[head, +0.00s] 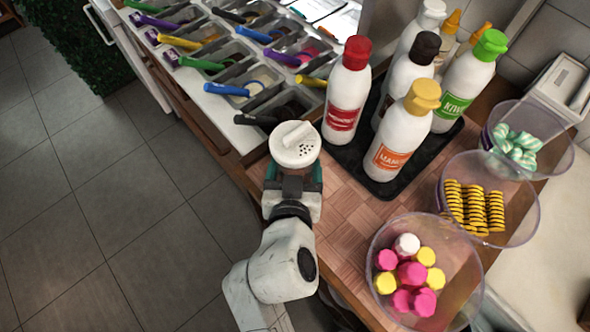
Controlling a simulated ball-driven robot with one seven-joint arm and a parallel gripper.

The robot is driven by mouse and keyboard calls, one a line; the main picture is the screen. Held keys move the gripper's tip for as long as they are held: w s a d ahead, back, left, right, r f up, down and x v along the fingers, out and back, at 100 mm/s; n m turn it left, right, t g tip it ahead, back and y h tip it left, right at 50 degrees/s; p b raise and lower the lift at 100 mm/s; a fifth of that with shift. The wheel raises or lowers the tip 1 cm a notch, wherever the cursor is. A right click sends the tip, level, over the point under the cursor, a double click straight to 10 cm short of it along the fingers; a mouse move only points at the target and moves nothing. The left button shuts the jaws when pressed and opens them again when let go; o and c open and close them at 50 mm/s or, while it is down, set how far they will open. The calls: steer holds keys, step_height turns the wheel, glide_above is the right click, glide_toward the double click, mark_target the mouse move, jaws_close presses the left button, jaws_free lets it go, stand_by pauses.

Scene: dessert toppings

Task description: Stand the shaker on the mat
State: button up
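The shaker (296,143) has a round white lid with dark holes and a raised white bar on top. It is upright, near the edge of the wooden counter. My gripper (293,174) is right up against it, with teal fingers on both sides; it appears shut on the shaker's body. The lid hides the body and fingertips. The black mat (418,172) lies on the counter to the right of the shaker, apart from it. Several white sauce bottles stand on it, among them a red-capped one (347,95) and a yellow-capped one (402,130).
Topping bins with coloured handles (245,75) lie behind and left. Clear bowls hold pink and yellow sweets (410,275), yellow biscuits (472,207) and mint-green sweets (515,147) at right. Bare wooden counter (345,205) lies between the shaker and the bowls.

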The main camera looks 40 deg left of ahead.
steer(key=shift+f, duration=0.75)
steer(key=shift+f, duration=0.2)
steer(key=o, duration=1.3)
steer(key=shift+c, duration=0.2)
steer(key=shift+r, duration=0.15)
steer(key=b+v, duration=0.1)
steer(key=v, duration=1.1)
